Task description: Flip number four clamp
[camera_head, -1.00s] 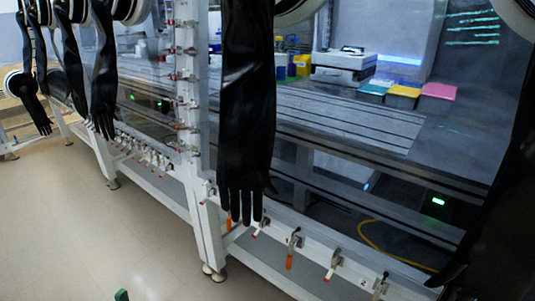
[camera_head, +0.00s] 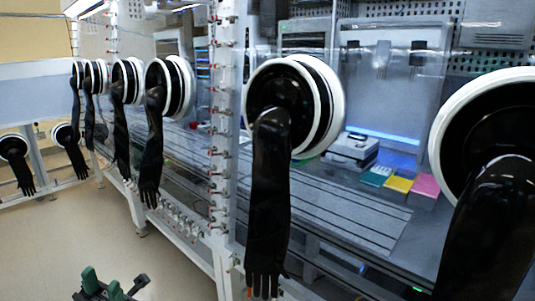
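Several small red-tipped toggle clamps (camera_head: 214,152) line the white vertical post of the glovebox. More clamps (camera_head: 182,219) sit along the lower rail to the left of the post. A bit of orange (camera_head: 249,292) shows beside the hanging glove at the bottom edge. No number labels are readable, so I cannot tell which clamp is number four. My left gripper (camera_head: 103,285) is low at the bottom left, over the floor. Its two green fingertips stand apart with nothing between them, well away from the clamps. My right gripper is out of view.
A black glove (camera_head: 268,205) hangs from a white-rimmed port in front of the post's right side. Another glove (camera_head: 487,245) fills the lower right. More gloves (camera_head: 152,150) hang along the left row. The floor (camera_head: 60,240) at left is clear.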

